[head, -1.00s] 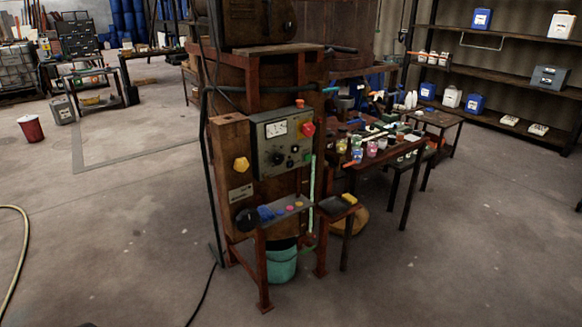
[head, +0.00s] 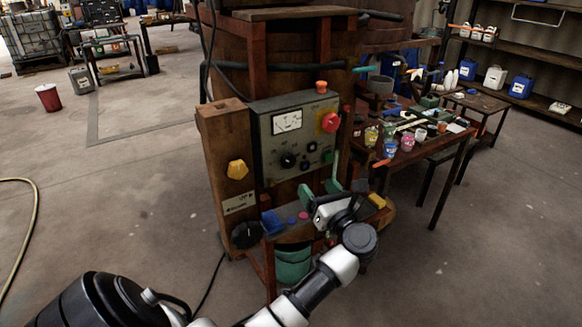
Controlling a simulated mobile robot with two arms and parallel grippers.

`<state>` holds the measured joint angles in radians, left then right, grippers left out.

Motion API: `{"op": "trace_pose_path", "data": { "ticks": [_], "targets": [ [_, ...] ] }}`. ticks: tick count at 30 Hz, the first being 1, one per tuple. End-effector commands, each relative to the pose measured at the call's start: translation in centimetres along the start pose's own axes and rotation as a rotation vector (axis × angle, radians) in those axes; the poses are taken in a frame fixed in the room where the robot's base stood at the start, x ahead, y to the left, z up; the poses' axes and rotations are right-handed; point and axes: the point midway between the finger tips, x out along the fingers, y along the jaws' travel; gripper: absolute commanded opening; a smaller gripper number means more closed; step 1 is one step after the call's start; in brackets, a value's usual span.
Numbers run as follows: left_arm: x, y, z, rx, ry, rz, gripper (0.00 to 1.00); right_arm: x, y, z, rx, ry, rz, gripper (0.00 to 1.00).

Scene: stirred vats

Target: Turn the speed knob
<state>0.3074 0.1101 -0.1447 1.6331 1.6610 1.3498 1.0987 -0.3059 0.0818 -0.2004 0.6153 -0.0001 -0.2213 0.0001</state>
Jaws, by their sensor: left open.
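The grey control panel (head: 265,150) is on the front of the brown vat stand. It carries a round black knob (head: 288,160) below a white dial meter (head: 287,122), with smaller dark controls beside it. Labels are too small to read, so I cannot confirm which control is the speed knob. My left gripper (head: 320,181) is open and empty, with green fingers pointing up. In the picture it is just below and right of the black knob, apart from it, and overlaps the panel's lower right edge. My right gripper is not in view.
A yellow knob (head: 237,170) and a black handwheel (head: 246,235) are on the left post. A small shelf (head: 275,231) sticks out below. A cluttered table (head: 432,151) stands right.

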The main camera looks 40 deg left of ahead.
Motion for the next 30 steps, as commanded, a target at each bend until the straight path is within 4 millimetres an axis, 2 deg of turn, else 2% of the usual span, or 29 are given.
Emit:
{"op": "trace_pose_path", "data": {
  "ticks": [3,6,11,21,25,30],
  "targets": [
    [0.3,0.9,1.1,-0.166,0.098,0.045,0.7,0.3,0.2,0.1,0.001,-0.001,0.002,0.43],
    [0.6,1.2,1.5,-0.22,0.133,0.06,0.7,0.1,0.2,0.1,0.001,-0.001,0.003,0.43],
    [2.5,1.4,1.5,-0.227,0.138,0.065,0.7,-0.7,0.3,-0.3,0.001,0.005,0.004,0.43],
    [8.7,1.7,0.6,-0.223,0.137,0.065,0.7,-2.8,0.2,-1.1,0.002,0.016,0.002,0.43],
    [10.2,1.7,0.2,-0.223,0.137,0.062,0.7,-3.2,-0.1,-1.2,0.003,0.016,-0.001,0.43],
    [11.0,1.7,-0.1,-0.225,0.139,0.062,0.7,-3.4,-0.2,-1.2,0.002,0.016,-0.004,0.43]
  ]
}}
